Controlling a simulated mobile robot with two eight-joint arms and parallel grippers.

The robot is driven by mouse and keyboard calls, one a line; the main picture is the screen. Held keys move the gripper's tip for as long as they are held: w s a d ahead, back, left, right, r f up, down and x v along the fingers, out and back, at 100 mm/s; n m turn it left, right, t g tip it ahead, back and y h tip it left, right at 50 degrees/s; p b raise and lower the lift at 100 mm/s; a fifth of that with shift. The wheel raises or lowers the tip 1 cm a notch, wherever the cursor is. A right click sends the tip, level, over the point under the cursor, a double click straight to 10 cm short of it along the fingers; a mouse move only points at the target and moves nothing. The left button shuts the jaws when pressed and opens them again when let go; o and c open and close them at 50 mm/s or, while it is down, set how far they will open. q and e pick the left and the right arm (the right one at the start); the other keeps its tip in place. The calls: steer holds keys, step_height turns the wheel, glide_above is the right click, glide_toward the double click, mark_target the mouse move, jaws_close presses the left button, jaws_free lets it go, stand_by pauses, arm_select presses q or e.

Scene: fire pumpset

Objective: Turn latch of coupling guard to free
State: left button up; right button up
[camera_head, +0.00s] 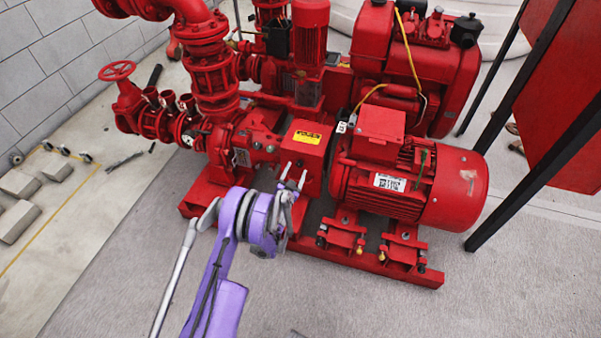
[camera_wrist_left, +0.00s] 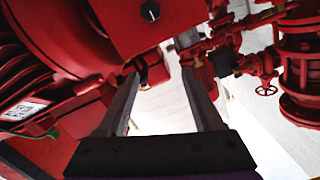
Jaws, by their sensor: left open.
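The red coupling guard (camera_head: 305,146) with a yellow label sits between the pump and the motor in the head view. In the left wrist view a red panel (camera_wrist_left: 118,24), which looks like the guard, carries a round dark knob (camera_wrist_left: 150,11) with a light mark, likely the latch. My right gripper is not in view.
The finned red motor (camera_head: 445,190) stands just right of the guard, on the red base frame (camera_head: 295,243). Red pipes and valves (camera_head: 160,115) rise at left. A black-legged red panel (camera_head: 565,130) stands at right. The grey floor in front is clear.

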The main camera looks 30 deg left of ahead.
arm_select(q)
steer(key=t+b, duration=0.1)
steer(key=b, duration=0.1)
glide_toward(299, 165)
steer(key=shift+m, duration=0.4)
steer(key=b+x, duration=0.1)
steer(key=x, duration=0.8)
steer(key=shift+w, duration=0.1)
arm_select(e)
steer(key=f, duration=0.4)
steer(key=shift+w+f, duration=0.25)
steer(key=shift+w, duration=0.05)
arm_select(q)
jaws_close()
